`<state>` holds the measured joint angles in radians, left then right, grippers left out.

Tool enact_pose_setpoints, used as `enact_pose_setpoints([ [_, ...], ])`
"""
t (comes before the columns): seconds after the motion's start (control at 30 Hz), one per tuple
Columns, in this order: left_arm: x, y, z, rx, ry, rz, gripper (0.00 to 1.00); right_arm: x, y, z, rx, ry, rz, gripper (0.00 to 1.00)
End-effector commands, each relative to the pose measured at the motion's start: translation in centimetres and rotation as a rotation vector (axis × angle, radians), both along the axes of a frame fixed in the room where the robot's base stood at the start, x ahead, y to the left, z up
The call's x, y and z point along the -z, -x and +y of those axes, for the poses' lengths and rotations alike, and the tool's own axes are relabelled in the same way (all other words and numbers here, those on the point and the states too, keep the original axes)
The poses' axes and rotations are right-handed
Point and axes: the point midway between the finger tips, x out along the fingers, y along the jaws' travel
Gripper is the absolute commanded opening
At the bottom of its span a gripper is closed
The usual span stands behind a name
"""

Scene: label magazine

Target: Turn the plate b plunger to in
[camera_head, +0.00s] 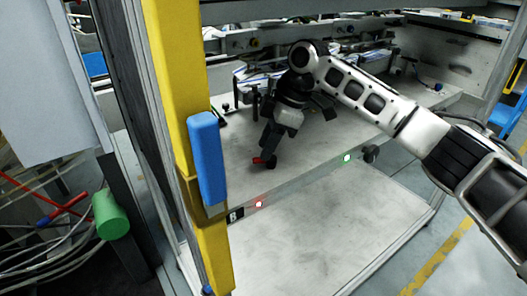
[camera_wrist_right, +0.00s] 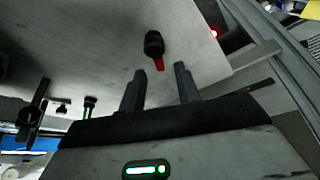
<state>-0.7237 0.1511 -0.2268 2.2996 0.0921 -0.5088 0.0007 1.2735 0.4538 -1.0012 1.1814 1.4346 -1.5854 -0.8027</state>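A small black knob with a red lever (camera_head: 258,160) sits on the grey plate (camera_head: 320,140) near its front edge. My right gripper (camera_head: 267,140) is above and close to the knob. In the right wrist view its two fingers (camera_wrist_right: 160,76) are apart with nothing between them. My left gripper is out of view.
A yellow post (camera_head: 175,70) with a blue pad (camera_head: 207,158) stands left of the plate. A red light (camera_head: 259,203) and a green light (camera_head: 347,157) glow on the front edge. Dark posts (camera_wrist_right: 88,106) stand farther back. A lower shelf (camera_head: 320,230) is clear.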

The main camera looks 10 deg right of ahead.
Motion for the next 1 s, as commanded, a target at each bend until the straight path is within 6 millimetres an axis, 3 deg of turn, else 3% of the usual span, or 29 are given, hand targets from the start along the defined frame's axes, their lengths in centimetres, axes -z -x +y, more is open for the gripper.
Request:
enact_pose_setpoints([
  [0.2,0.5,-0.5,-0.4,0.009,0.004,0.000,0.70,1.9,-0.1,0.8,-0.001,0.000,-0.001,0.33],
  [0.53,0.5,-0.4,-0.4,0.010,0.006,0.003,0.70,2.1,-0.1,0.9,0.000,-0.001,-0.002,0.33],
  [0.63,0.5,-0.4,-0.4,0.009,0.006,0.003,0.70,2.1,-0.1,0.9,0.000,-0.001,-0.002,0.05],
  [0.67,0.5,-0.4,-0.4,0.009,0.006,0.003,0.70,2.1,-0.1,0.9,0.000,-0.001,-0.002,0.00],
  [1.0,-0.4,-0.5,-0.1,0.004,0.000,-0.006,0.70,1.9,-0.1,0.9,0.020,-0.001,-0.001,0.00],
])
